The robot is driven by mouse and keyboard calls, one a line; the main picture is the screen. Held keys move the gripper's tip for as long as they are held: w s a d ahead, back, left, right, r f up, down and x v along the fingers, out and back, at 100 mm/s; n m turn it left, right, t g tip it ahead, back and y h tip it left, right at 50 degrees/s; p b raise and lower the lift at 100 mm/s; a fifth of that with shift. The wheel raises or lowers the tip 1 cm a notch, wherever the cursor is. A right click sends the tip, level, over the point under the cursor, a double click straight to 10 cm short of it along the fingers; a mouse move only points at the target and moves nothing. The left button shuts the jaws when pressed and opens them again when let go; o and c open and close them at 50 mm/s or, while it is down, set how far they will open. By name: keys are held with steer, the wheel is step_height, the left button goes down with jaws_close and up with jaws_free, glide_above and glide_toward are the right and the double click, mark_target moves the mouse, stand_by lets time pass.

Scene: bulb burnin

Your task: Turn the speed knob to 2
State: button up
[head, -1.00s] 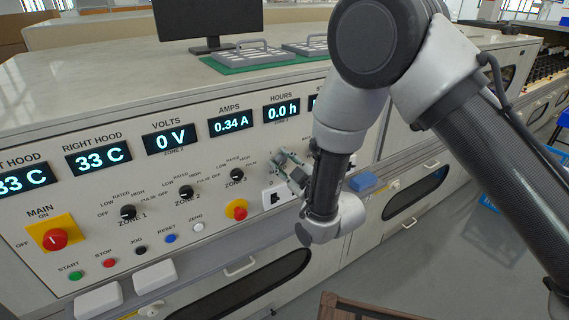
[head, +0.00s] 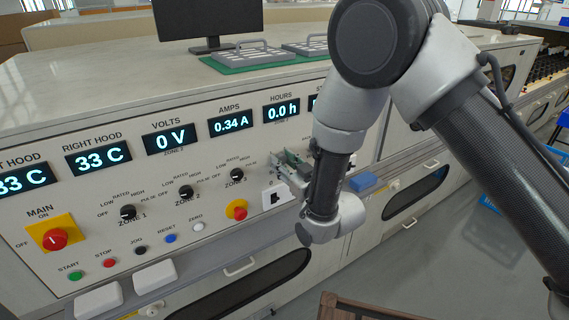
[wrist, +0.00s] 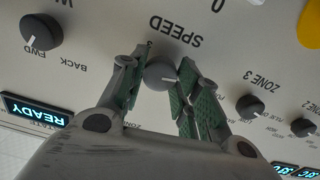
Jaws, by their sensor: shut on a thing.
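The speed knob (wrist: 160,76) is a round grey knob on the panel, under the upside-down SPEED label in the wrist view. A pale pointer mark shows on its face, toward picture right. My gripper (wrist: 160,88) has its two green-padded fingers on either side of the knob, shut on it. In the head view my gripper (head: 287,168) is at the panel, right of the zone knobs, and my arm hides the speed knob there. The number 2 on the speed scale cannot be made out.
A FWD/BACK knob (wrist: 41,32) and a READY display (wrist: 35,109) are on one side of the speed knob; the zone 3 knob (wrist: 250,107) is on the other. A yellow-and-red button (head: 237,210) and a black socket (head: 276,198) sit close to my gripper.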

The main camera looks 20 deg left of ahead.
steer(key=m, duration=1.5)
steer(key=shift+m, duration=0.3)
steer(key=m, duration=0.3)
steer(key=shift+m, duration=0.3)
steer(key=m, duration=0.3)
steer(key=shift+m, duration=0.3)
steer(key=m, duration=0.6)
steer(key=shift+d+f, duration=0.1)
steer(key=shift+m, duration=0.3)
steer(key=o, duration=1)
